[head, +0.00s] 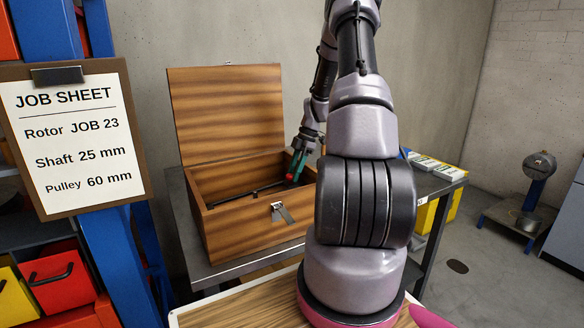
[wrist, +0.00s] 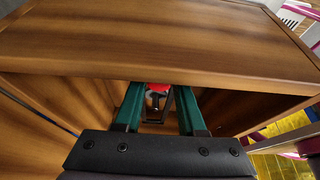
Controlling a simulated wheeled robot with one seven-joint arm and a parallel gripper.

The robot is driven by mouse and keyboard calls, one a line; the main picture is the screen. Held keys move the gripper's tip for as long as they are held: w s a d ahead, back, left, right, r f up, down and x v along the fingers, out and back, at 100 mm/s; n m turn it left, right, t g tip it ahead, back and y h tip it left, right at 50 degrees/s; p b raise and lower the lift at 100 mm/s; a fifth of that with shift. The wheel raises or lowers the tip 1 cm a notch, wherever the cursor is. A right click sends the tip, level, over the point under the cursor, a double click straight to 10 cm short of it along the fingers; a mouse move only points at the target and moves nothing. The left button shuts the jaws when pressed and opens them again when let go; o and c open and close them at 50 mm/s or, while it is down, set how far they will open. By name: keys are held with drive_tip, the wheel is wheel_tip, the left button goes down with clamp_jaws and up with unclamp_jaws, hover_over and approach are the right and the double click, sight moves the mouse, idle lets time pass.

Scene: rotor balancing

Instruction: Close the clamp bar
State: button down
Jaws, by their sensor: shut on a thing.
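A wooden box (head: 257,218) stands on a grey table with its lid (head: 227,108) raised upright. A dark bar (head: 250,191) lies inside the box, partly hidden by the front wall. My gripper (head: 296,168) reaches down into the right part of the box. Its two green fingers are shut on a small red-ended piece (wrist: 158,87), which looks like the clamp bar's handle. In the wrist view, a dark stem runs down between the fingers from the red end. How the bar joins the handle is hidden.
A metal latch (head: 282,212) hangs on the box's front wall. Wooden walls surround my gripper closely in the wrist view. A tray of small items (head: 436,167) sits at the table's right end. A job sheet (head: 75,140) hangs at left.

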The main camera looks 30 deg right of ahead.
drive_tip(key=shift+d, duration=0.3)
drive_tip(key=c, duration=0.5)
unclamp_jaws()
drive_tip(key=shift+a, duration=0.1)
drive_tip(key=v, duration=1)
drive_tip(key=shift+r, duration=0.3)
